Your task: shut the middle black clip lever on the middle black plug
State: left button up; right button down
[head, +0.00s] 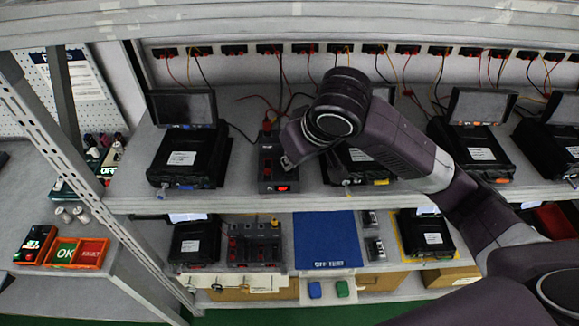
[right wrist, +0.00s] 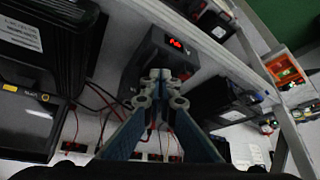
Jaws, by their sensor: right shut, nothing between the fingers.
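The dark grey dock (head: 266,173) with a lit red display stands on the upper shelf, left of my right arm. It also shows in the right wrist view (right wrist: 148,66), just past my fingertips. My right gripper (right wrist: 160,88) is shut and empty, with its fingertips at the dock's body. In the head view the gripper (head: 291,158) is over the dock's right side, partly hidden by my wrist. The middle black plug and its clip lever cannot be told apart here; the fingers and wrist cover part of the dock. My left gripper is not in view.
A black device with a raised lid (head: 185,160) stands left of the dock, and another (head: 362,160) stands close on its right. Cables hang behind from a row of wall sockets (head: 233,50). The lower shelf holds a blue mat (head: 327,235) and another dock (head: 254,243).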

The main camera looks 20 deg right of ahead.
jog(key=shift+f+b, duration=0.4)
jog(key=shift+f, duration=0.55)
dwell(0.5)
jog(key=shift+r, duration=0.15)
jog(key=shift+r+p, duration=1.05)
jog(key=shift+r, duration=1.3)
